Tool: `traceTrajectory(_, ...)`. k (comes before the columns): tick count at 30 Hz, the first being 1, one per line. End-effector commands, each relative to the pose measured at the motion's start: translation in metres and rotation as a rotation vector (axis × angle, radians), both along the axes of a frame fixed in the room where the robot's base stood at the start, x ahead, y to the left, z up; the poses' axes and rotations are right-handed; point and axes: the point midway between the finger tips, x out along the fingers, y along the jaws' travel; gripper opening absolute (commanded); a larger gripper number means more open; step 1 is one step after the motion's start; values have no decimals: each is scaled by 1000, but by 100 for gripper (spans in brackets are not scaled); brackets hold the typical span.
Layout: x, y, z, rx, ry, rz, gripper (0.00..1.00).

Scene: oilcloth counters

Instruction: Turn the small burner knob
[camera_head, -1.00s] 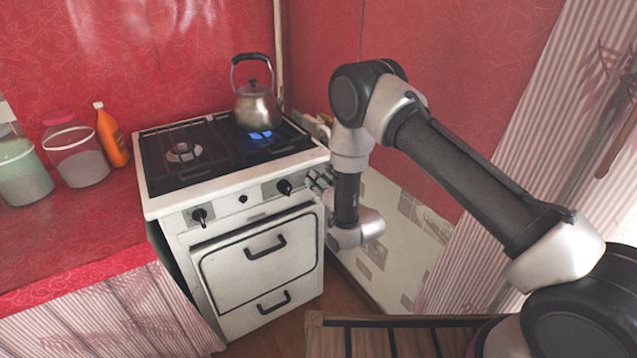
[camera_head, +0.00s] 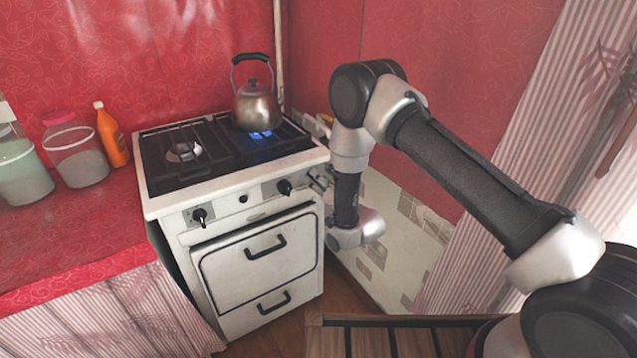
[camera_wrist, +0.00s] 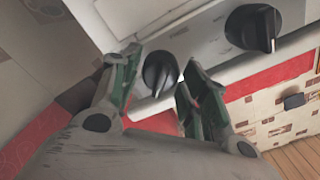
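In the wrist view my gripper (camera_wrist: 162,68) has its two fingers apart. In the head view the white stove (camera_head: 262,262) has a left knob (camera_head: 200,216), a tiny middle knob (camera_head: 243,198) and a right knob (camera_head: 285,187). My gripper (camera_head: 319,180) is just right of the right knob, small and partly hidden by my arm.
A metal kettle (camera_head: 257,108) stands on the back right burner over a blue flame (camera_head: 260,135). Jars (camera_head: 76,155) and an orange bottle (camera_head: 112,136) stand on the red counter (camera_head: 85,222). A wooden slatted surface (camera_head: 345,340) is in front. The wall is close on the right.

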Motion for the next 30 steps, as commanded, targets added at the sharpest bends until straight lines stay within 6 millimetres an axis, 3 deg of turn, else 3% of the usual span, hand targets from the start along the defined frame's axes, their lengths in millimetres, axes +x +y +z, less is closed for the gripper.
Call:
traceTrajectory(14,-8,-6,0,-1,-1,0,58)
traceTrajectory(24,-68,-46,-1,-2,2,0,58)
traceTrajectory(30,-93,-63,-1,0,1,1,58)
